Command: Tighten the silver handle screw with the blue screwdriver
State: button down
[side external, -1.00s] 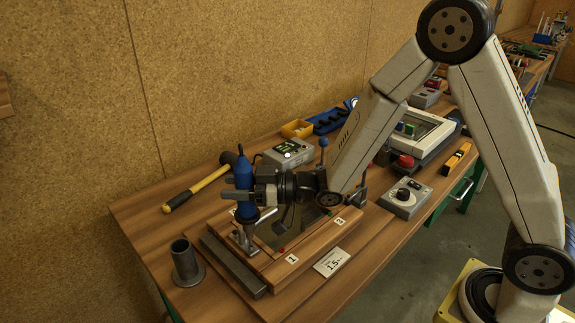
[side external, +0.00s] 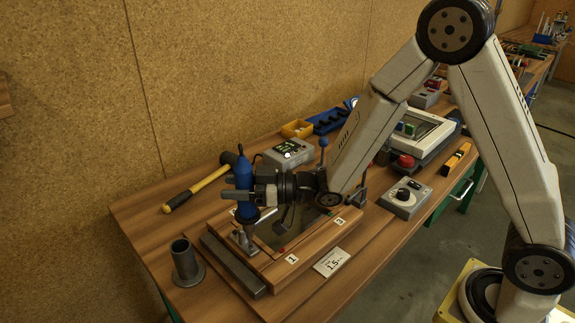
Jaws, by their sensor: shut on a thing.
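The blue screwdriver (side external: 243,172) stands upright over the near left corner of the wooden frame (side external: 318,246). My gripper (side external: 244,195) is shut on its body and comes at it from the right. The screwdriver's lower end is over a silver handle (side external: 243,238) on the frame's corner. The screw itself is too small or hidden under the tool, so I cannot tell whether the tip touches it. The glass pane (side external: 277,234) in the frame is partly hidden by my gripper and wrist.
A metal cup-like holder (side external: 186,264) stands left of the frame. A yellow-handled hammer (side external: 196,188) lies behind it. A grey box with a green display (side external: 289,152) is behind my wrist.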

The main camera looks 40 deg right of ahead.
jog(key=shift+f, duration=0.7)
dwell(2.7)
jog(key=shift+r, duration=3.05)
